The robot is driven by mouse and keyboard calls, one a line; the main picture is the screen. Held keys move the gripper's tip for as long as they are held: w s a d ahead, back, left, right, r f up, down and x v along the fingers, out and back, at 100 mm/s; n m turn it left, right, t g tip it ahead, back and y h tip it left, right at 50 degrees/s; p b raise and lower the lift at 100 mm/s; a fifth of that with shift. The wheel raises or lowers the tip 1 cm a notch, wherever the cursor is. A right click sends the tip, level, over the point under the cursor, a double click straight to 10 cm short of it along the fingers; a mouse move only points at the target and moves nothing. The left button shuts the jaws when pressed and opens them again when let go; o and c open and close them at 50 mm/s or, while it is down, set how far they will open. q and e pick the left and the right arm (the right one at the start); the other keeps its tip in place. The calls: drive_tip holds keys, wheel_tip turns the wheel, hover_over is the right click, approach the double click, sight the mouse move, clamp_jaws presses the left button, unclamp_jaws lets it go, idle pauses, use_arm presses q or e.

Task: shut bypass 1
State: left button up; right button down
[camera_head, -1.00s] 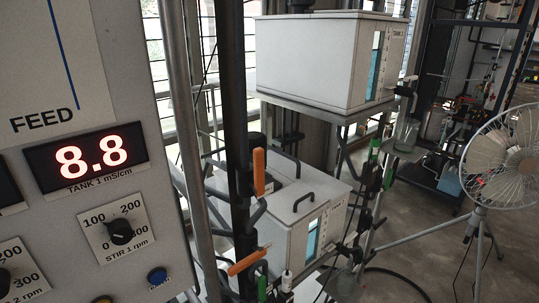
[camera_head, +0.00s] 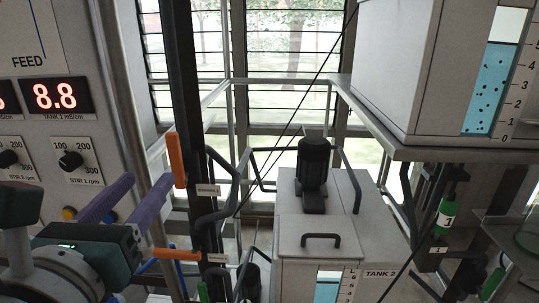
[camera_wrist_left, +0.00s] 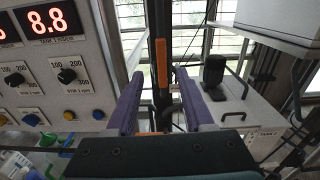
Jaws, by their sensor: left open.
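Two orange lever handles sit on a dark vertical post. The upper handle (camera_head: 175,160) stands upright along the post, and the lower handle (camera_head: 177,254) lies roughly level across it. A small label (camera_head: 207,190) beside the upper one is too blurred to read surely, as is the label (camera_head: 217,257) by the lower one. My left gripper (camera_head: 147,180) is open and empty, its purple fingers pointing at the post from the left. In the left wrist view, the upper handle (camera_wrist_left: 162,63) shows between and beyond the fingertips (camera_wrist_left: 160,75), apart from them. My right gripper is not in view.
A control panel (camera_head: 70,125) with a metal upright stands at the left, close to my left arm. Tank 2 (camera_head: 350,240) with a motor is right of the post. A larger tank (camera_head: 395,75) stands on a shelf at upper right. Green-handled parts (camera_head: 446,215) hang below it.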

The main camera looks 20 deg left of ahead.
sight(173, 153)
use_arm(q)
drive_tip(key=shift+x, duration=5)
drive_tip(key=shift+d, duration=0.15)
clamp_jaws()
